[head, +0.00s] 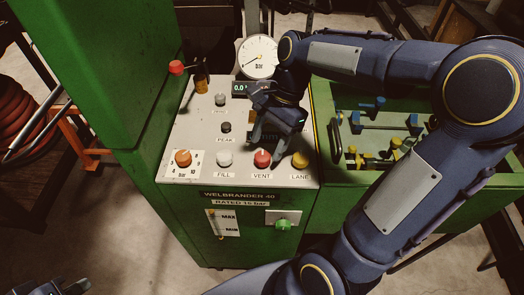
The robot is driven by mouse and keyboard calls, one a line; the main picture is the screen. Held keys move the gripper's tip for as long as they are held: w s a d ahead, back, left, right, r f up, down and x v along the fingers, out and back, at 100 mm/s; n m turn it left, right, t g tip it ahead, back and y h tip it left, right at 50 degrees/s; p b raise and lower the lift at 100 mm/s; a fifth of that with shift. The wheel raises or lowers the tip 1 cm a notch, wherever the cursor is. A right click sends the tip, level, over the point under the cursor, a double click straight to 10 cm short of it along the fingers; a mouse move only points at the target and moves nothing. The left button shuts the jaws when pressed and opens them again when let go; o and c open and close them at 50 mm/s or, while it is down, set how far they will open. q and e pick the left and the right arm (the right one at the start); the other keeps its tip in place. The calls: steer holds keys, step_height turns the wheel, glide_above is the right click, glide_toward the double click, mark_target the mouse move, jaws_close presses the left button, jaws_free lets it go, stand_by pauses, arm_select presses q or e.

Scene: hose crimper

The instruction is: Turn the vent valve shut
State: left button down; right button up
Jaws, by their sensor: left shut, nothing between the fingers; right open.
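The vent valve is a red knob (262,159) above the VENT label on the sloped light panel (190,135) of the green machine. A pale mark shows on the knob. My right gripper (268,148) is open and points down at the panel just above and behind this knob. One dark finger comes down close to the knob's right side; I cannot tell whether it touches. My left gripper (72,287) is at the bottom left corner, shut and empty, far from the panel and partly cut off by the picture edge.
An orange knob (183,158), a white FILL knob (224,159) and a yellow LANE knob (300,160) line the panel's front row. A round gauge (258,57) stands behind. A green tray (322,100) with fittings lies right. A green cabinet (100,90) rises left.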

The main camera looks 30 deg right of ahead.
mark_target(263, 155)
steer(key=shift+x, duration=1.55)
steer(key=shift+r, duration=0.1)
steer(key=c, duration=1)
